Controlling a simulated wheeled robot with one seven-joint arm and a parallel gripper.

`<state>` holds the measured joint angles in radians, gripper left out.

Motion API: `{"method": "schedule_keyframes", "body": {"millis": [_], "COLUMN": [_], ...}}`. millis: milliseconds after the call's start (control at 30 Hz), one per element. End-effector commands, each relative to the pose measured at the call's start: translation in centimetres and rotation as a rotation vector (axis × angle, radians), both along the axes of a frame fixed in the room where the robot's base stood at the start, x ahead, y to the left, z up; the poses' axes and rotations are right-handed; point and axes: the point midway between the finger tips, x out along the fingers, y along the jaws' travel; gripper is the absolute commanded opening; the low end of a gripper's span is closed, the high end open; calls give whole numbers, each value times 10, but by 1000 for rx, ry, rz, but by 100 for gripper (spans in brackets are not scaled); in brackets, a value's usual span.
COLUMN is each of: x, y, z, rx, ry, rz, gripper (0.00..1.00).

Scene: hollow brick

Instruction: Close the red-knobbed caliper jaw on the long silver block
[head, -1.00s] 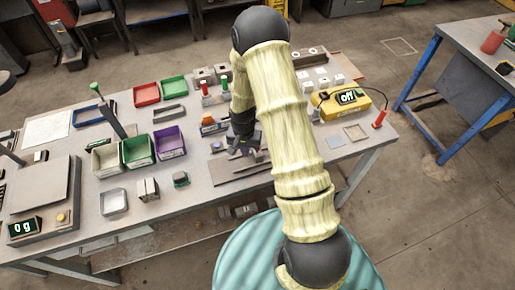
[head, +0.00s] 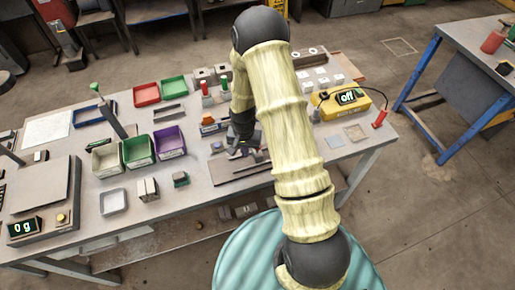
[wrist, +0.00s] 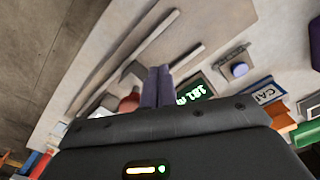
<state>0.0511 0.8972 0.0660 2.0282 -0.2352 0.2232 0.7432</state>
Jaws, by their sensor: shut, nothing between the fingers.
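In the wrist view the two fingers of my gripper (wrist: 157,86) are together with nothing between them. The red knob (wrist: 130,103) is just left of the fingertips, partly hidden by the gripper body; I cannot tell whether they touch. A green-digit readout (wrist: 194,91) is just right of the fingers. A long greyish bar (wrist: 125,52) runs diagonally beyond them, with a shorter bar (wrist: 187,58) beside it. I cannot tell which is the silver block, nor see the jaw's gap. In the head view my gripper (head: 236,153) is low over the bench, and my arm hides part of this area.
Green (head: 138,152) and purple (head: 169,142) bins stand left of my gripper. A yellow device reading "off" (head: 345,103) stands at the bench's right.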

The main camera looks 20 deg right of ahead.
Motion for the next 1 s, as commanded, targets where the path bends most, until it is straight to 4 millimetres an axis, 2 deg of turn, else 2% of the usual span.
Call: {"method": "schedule_keyframes", "body": {"millis": [233,1000], "x": [0,0], "y": [0,0], "z": [-3,-34], "rx": [0,0], "ry": [0,0], "rz": [0,0], "gripper": [0,0]}}
